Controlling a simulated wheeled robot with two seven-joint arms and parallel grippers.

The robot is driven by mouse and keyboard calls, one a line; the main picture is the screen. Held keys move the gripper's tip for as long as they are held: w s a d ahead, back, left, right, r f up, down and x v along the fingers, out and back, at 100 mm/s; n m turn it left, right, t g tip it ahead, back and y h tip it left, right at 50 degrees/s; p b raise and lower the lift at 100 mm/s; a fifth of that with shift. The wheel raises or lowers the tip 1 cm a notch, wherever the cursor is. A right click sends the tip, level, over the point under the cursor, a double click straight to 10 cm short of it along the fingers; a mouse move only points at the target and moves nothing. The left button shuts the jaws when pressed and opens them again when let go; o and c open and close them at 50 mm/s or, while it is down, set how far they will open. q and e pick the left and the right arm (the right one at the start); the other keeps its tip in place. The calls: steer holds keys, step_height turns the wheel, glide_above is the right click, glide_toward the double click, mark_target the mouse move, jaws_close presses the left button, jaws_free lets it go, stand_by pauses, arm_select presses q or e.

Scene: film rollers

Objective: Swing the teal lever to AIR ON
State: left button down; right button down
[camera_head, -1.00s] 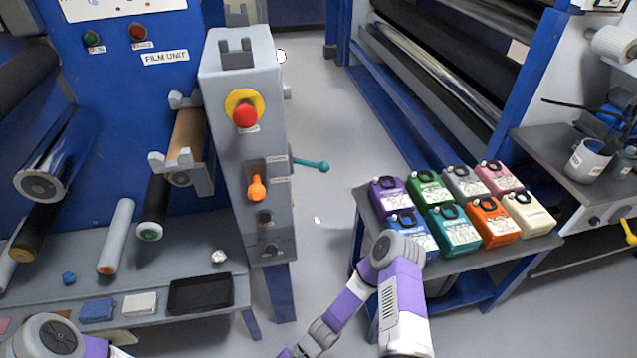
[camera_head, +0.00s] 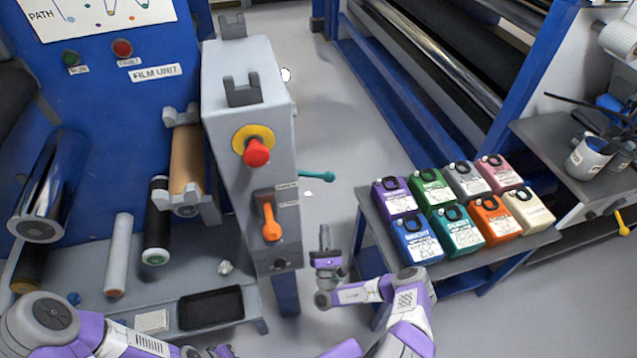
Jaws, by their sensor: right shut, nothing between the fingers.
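The teal lever (camera_head: 317,176) sticks out to the right from the side of the grey column (camera_head: 240,130) of the film unit. Small label plates sit near its base on the column's front, too small to read. My right gripper (camera_head: 324,236) is shut and empty, pointing up, below the teal lever and apart from it, between the column and the jug table. My left arm (camera_head: 90,335) shows at the bottom left; its gripper is not visible.
A red emergency knob (camera_head: 257,152) and an orange handle (camera_head: 270,222) sit on the column's front. Several coloured jugs (camera_head: 455,231) stand on a table at right. A black tray (camera_head: 210,306) lies on the lower left bench. Floor beyond the lever is clear.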

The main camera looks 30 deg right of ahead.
mark_target(318, 175)
arm_select(q)
steer(key=shift+s+r, duration=0.1)
steer(key=shift+s, duration=0.2)
arm_select(e)
steer(key=w+d+r, duration=0.4)
steer(key=w+r, duration=0.3)
steer(key=r, duration=0.2)
steer(key=shift+w+d+r, duration=0.15)
steer(key=shift+d+r, duration=0.2)
steer(key=shift+r, duration=0.05)
arm_select(q)
steer(key=shift+d+r, duration=0.1)
arm_select(e)
steer(key=shift+r+n, duration=0.1)
steer(key=shift+n, duration=0.2)
